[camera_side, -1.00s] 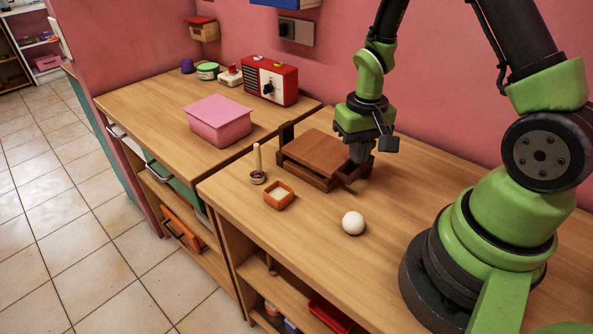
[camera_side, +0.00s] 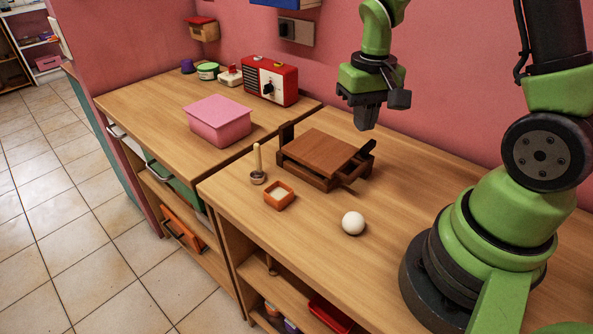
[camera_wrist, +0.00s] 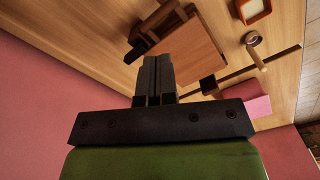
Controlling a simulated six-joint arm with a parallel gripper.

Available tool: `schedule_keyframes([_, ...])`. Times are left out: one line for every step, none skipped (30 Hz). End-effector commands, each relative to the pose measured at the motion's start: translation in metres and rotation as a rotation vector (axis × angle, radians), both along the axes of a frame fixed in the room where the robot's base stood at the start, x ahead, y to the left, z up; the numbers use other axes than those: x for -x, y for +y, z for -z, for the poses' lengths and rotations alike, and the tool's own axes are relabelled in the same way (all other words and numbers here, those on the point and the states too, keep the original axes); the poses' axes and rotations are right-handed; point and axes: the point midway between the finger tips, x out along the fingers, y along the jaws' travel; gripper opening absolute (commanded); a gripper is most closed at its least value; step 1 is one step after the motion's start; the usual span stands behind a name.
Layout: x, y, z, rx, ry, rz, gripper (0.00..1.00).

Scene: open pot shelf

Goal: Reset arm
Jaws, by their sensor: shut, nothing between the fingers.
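My gripper (camera_side: 367,117) is shut and empty. It hangs in the air above the back right of a brown wooden box (camera_side: 320,157), clear of it. The box has a flat lid-like top panel and sits on the wooden counter. In the wrist view my gripper's closed fingers (camera_wrist: 154,72) point toward the box's top panel (camera_wrist: 188,52).
A white ball (camera_side: 353,223), a small orange dish (camera_side: 279,196) and an upright stick in a round base (camera_side: 257,168) stand on the near counter (camera_side: 320,240). A pink box (camera_side: 219,121) and a red radio (camera_side: 271,80) stand on the left counter. The pink wall is behind.

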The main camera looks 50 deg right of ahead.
Motion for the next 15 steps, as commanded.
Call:
schedule_keyframes([0.0, 0.0, 0.0, 0.0, 0.0, 0.0, 0.0])
schedule_keyframes([0.0, 0.0, 0.0, 0.0, 0.0, 0.0, 0.0])
schedule_keyframes([0.0, 0.0, 0.0, 0.0, 0.0, 0.0, 0.0])
schedule_keyframes([0.0, 0.0, 0.0, 0.0, 0.0, 0.0, 0.0])
schedule_keyframes([0.0, 0.0, 0.0, 0.0, 0.0, -0.001, 0.0])
schedule_keyframes([0.0, 0.0, 0.0, 0.0, 0.0, -0.001, 0.0])
schedule_keyframes([0.0, 0.0, 0.0, 0.001, -0.001, -0.001, 0.0])
schedule_keyframes([0.0, 0.0, -0.001, 0.0, -0.002, -0.001, 0.0])
schedule_keyframes([0.0, 0.001, -0.004, 0.002, -0.009, -0.002, 0.0])
schedule_keyframes([0.0, 0.003, -0.007, 0.003, -0.018, -0.004, 0.0])
schedule_keyframes([0.0, 0.004, -0.011, 0.005, -0.028, -0.006, 0.0])
schedule_keyframes([0.0, 0.008, -0.019, 0.007, -0.049, -0.01, 0.0])
schedule_keyframes([0.0, 0.011, -0.027, 0.009, -0.069, -0.013, 0.0])
schedule_keyframes([0.001, 0.015, -0.036, 0.009, -0.09, -0.016, 0.0])
schedule_keyframes([0.003, 0.022, -0.048, 0.011, -0.127, -0.023, 0.0])
